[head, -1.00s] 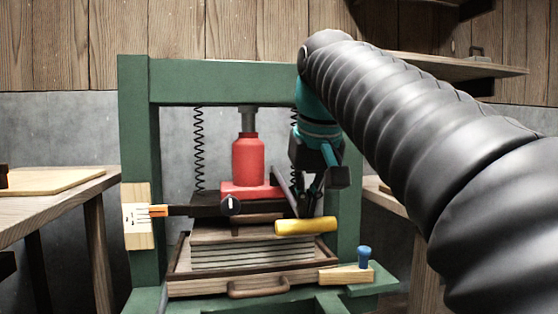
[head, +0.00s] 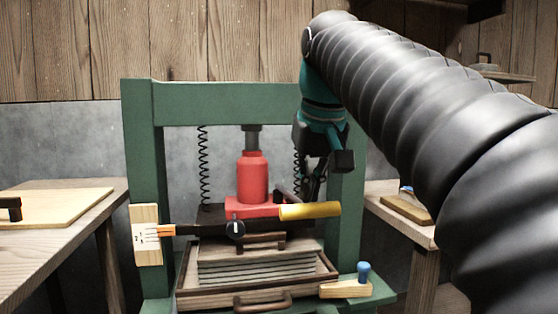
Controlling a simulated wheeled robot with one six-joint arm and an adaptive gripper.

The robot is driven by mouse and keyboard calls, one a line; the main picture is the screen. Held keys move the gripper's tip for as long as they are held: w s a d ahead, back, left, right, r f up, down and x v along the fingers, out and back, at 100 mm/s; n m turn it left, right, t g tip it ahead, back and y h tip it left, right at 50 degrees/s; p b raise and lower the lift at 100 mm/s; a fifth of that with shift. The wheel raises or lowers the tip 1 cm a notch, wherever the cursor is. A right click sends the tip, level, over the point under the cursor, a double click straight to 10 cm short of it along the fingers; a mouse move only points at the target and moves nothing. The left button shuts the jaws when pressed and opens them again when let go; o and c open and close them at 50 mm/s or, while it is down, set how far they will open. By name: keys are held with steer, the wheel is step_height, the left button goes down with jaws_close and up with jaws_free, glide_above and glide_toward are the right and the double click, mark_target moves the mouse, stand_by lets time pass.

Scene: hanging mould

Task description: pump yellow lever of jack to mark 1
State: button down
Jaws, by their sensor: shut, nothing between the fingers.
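The red jack (head: 252,180) stands upright in the green press frame (head: 137,170), its ram under the top beam. Its yellow lever (head: 310,211) sticks out to the right at the jack's base height. My gripper (head: 312,192) points down just above and behind the yellow lever, its dark fingers together and empty. The lever hides any contact between them. A pale scale plate (head: 146,240) is on the left post. An orange pointer (head: 163,230) from the dark plate (head: 211,215) reaches its marks, which are too small to read.
A stack of grey plates (head: 255,268) lies in a wooden tray (head: 190,300) below the jack. Springs (head: 203,160) hang on both sides. A blue-knobbed block (head: 363,272) sits at the right front. Side tables (head: 50,245) stand at left and right (head: 415,232).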

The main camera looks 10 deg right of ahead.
steer(key=r+p, duration=0.2)
steer(key=r, duration=0.2)
steer(key=shift+s+p, duration=0.2)
steer(key=shift+p, duration=0.1)
steer(key=shift+f, duration=0.2)
step_height(320, 180, down, 14)
steer(key=b, duration=1.1)
step_height(320, 180, up, 12)
steer(key=p, duration=1.1)
steer(key=shift+r, duration=1.05)
